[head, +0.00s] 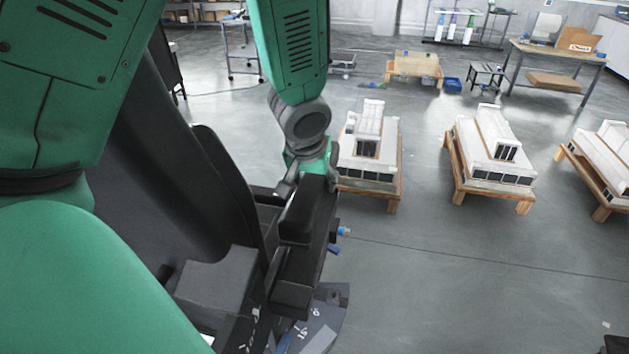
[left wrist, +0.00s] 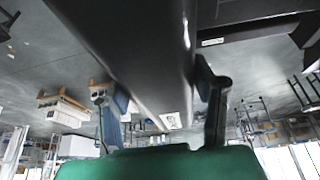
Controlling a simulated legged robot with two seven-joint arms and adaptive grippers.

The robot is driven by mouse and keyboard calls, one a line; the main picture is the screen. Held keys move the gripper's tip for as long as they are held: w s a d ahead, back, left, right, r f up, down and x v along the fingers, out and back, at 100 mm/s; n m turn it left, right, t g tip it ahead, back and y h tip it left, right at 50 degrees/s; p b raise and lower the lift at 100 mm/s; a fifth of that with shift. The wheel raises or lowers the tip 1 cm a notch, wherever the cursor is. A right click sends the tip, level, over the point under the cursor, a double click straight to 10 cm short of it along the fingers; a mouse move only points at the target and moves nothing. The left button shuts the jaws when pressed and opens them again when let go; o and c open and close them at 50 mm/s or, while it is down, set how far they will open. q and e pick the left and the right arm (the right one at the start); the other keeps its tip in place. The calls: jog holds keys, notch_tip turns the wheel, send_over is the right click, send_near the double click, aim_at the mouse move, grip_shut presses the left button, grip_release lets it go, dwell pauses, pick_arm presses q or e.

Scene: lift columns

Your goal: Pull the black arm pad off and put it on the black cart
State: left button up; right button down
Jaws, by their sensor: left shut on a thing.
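The black arm pad (head: 315,225) is a long dark bar beside a black seat (head: 225,175), in the middle of the head view. My left gripper (head: 312,180) is at its far end, with its fingers on either side of it. In the left wrist view, the pad (left wrist: 130,50) runs between the two fingers of my left gripper (left wrist: 163,110), which is shut on it. I cannot tell whether the pad is still attached to the seat. I cannot make out the black cart for certain. My right gripper is not in view.
White blocky models on wooden stands (head: 370,150), (head: 492,155) and (head: 605,165) stand to the right. A workbench (head: 557,55) and a low wooden table (head: 415,68) are further back. The grey floor (head: 470,270) at the right front is mostly clear.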

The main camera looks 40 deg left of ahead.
pick_arm(q)
jog(key=shift+r, duration=3.55)
jog(key=shift+f, duration=0.1)
